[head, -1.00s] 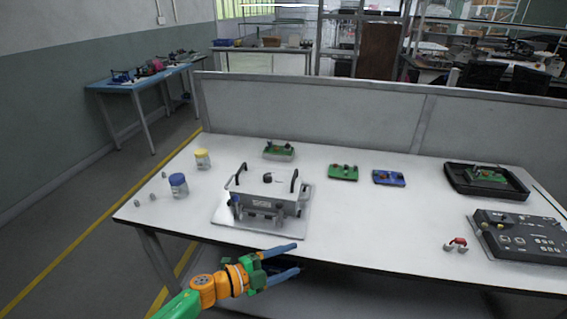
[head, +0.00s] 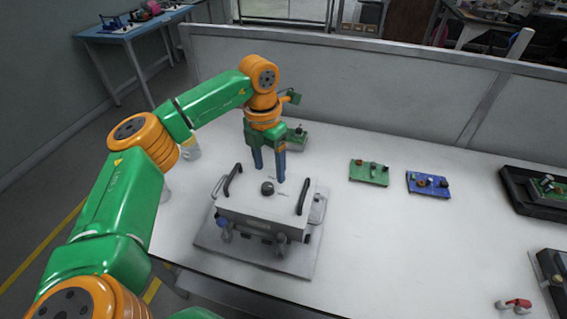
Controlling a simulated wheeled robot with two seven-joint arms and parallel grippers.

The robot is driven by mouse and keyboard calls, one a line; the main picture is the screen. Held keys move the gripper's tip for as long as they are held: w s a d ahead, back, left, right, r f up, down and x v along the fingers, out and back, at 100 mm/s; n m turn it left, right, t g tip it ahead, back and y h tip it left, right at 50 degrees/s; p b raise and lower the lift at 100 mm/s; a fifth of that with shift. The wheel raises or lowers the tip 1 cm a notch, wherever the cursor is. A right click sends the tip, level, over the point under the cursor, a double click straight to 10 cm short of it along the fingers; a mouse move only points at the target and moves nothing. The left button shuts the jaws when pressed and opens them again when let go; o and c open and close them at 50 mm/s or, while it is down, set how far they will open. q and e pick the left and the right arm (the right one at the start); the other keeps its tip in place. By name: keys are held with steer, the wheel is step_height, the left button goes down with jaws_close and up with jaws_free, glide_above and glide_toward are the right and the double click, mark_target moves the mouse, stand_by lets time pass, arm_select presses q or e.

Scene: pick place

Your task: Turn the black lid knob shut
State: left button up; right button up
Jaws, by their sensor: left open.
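The black lid knob (head: 267,188) sits on top of the grey metal box (head: 248,222), between its two black handles (head: 302,197). The box stands on a flat metal plate (head: 210,246) on the white table. My left gripper (head: 269,178) points down over the back of the lid, its two blue fingers apart and empty. The fingertips are close behind the knob in the picture; I cannot tell whether they touch the lid. The knob's exact turn angle is too small to read. My right gripper is not in view.
A green circuit board (head: 369,173) and a blue one (head: 428,184) lie to the right. Another board (head: 297,138) is behind my gripper. A jar (head: 190,150) is partly hidden by my left arm.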

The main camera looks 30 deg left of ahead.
mark_target(267, 186)
arm_select(q)
steer(key=shift+w+a+f+y, duration=0.3)
steer(key=shift+w+a+f, duration=0.1)
steer(key=shift+a, duration=0.25)
steer(key=f, duration=0.1)
steer(key=f+p, duration=0.1)
steer(key=f, duration=0.1)
steer(key=s+f, duration=0.1)
steer(key=f, duration=0.1)
steer(key=shift+d, duration=0.2)
steer(key=shift+w+f, duration=0.2)
steer(key=shift+f, duration=0.1)
jaws_close()
